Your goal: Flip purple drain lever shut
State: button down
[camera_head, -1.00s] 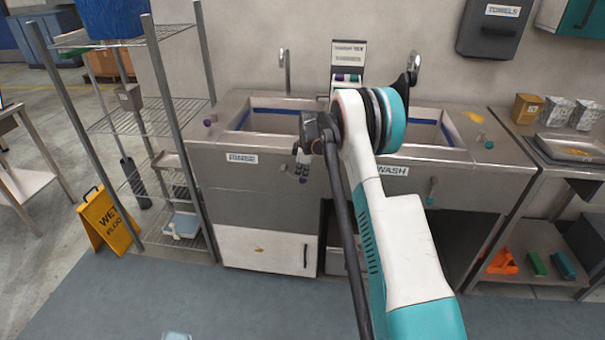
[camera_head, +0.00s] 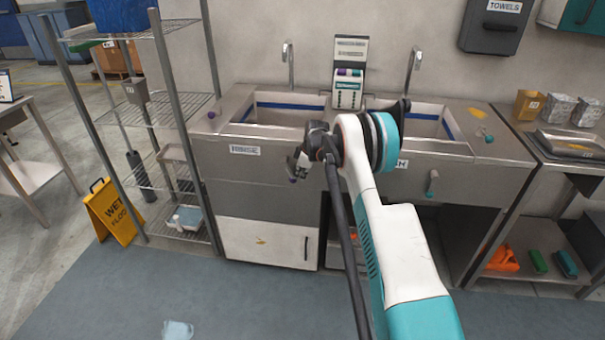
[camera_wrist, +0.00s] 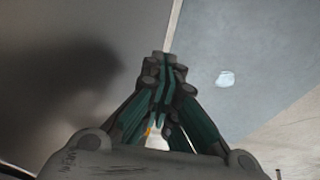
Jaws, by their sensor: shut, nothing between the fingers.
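My gripper (camera_head: 295,168) is shut and empty in front of the left basin's front panel (camera_head: 262,170), to the right of its label. In the wrist view the closed fingers (camera_wrist: 164,65) meet with nothing between them. The purple drain lever cannot be made out clearly; a small purplish patch shows at my fingertips in the head view, and I cannot tell whether it is the lever or whether I touch it. The wrist view shows no lever. A teal lever (camera_head: 432,184) hangs on the right basin's front.
A purple knob (camera_head: 211,114) and a teal knob (camera_head: 489,138) sit on the sink rim. A wire shelf (camera_head: 166,120) and yellow floor sign (camera_head: 112,213) stand at left. A pale blue patch (camera_head: 177,330) lies on the open blue-grey floor.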

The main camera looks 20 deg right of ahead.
jog(key=shift+w+a+f+b, duration=0.15)
jog(key=shift+w+a+f, duration=0.15)
jog(key=shift+a+f, duration=0.25)
jog(key=shift+w+a+f+b, duration=0.15)
jog(key=shift+w+a+f, duration=0.15)
jog(key=shift+f, duration=0.3)
jog(key=shift+a, duration=0.25)
